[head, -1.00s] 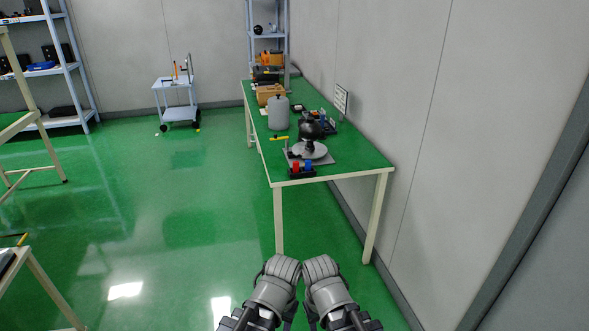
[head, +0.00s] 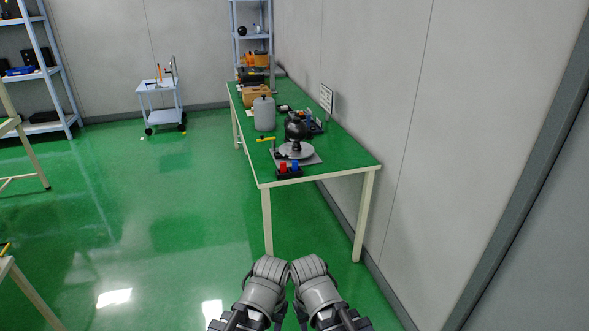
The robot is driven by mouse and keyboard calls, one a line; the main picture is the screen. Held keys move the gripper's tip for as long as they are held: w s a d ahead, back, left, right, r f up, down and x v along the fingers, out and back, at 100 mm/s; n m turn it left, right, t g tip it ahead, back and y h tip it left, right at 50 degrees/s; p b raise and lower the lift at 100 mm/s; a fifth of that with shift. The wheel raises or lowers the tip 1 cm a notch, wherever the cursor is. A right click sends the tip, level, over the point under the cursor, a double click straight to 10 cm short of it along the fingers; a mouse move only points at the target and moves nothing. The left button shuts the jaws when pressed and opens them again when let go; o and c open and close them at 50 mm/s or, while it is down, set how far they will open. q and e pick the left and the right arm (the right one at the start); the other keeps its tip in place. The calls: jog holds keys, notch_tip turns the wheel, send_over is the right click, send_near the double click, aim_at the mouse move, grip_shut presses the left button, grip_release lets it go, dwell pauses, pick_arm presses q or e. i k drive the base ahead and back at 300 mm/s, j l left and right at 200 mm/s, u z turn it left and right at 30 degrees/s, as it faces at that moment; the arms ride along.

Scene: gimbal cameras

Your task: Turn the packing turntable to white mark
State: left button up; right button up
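The packing turntable (head: 297,151) is a pale grey round disc on a grey base plate, near the front end of the green table. A white mark cannot be made out at this distance. My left gripper (head: 271,267) and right gripper (head: 308,267) are side by side at the bottom of the view, well short of the table. Their fingertips are too hidden to show whether they are open or shut.
The green table (head: 345,165) runs along the right wall. On it are a red and blue block holder (head: 289,172), a grey canister (head: 264,114) and a cardboard box (head: 256,95). A white cart (head: 160,100) stands farther back.

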aim_at(296, 130)
jog(key=i+j, duration=0.2)
jog(key=i, duration=0.35)
jog(key=i+j, duration=0.2)
jog(key=i, duration=0.3)
jog(key=i+j, duration=0.2)
jog(key=i, duration=0.35)
jog(key=i+j+z, duration=0.1)
jog(key=i, duration=0.4)
jog(key=j, duration=0.1)
